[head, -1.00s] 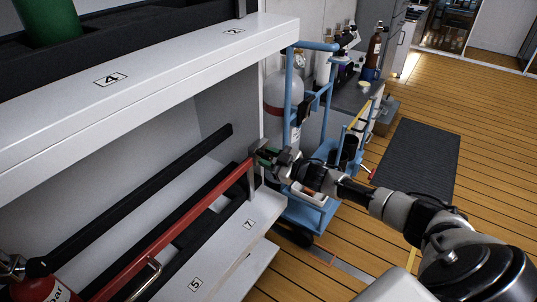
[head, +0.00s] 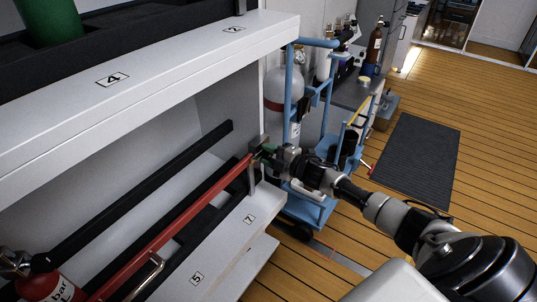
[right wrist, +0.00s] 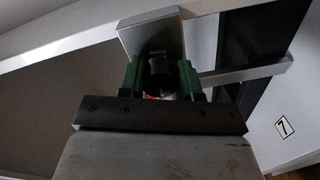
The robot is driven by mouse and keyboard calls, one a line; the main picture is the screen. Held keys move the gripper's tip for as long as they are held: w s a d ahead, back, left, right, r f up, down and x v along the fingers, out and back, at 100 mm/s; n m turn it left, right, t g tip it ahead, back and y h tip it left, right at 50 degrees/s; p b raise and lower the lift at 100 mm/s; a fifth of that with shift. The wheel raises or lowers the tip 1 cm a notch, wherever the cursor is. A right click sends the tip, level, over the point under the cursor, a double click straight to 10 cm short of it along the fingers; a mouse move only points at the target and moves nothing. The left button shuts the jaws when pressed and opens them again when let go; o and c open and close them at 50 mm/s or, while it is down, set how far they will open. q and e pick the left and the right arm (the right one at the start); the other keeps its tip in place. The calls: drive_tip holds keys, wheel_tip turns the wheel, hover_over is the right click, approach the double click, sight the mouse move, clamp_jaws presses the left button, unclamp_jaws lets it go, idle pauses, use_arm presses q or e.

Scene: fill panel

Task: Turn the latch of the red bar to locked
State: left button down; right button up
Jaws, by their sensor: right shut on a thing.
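The red bar (head: 190,212) runs diagonally across the front of the lower shelf bay in the head view. It has a metal handle (head: 146,276) near its lower left part. Its far right end meets a grey metal bracket (head: 254,176). My right gripper (head: 265,152) is at that end. In the right wrist view its green fingers (right wrist: 160,80) are shut on a dark round knob (right wrist: 158,72) in front of a grey plate (right wrist: 152,38). I take the knob for the latch. The fingers partly hide it, and I cannot tell its turn position. My left gripper is not visible.
A blue cart (head: 318,205) with a grey cylinder (head: 284,90) stands just behind my right gripper. The white shelf ledge (head: 150,85) overhangs the bay. The wooden floor to the right is mostly clear.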

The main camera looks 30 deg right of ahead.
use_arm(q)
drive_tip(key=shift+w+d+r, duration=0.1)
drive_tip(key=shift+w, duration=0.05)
use_arm(e)
drive_tip(key=shift+n, duration=0.4)
drive_tip(key=shift+f, duration=0.1)
drive_tip(key=o, duration=0.9)
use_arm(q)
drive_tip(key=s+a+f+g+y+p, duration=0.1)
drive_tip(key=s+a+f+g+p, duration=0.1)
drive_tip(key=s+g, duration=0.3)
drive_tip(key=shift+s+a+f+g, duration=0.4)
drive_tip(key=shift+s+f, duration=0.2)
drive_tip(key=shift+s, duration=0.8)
use_arm(e)
drive_tip(key=shift+v, duration=5.45)
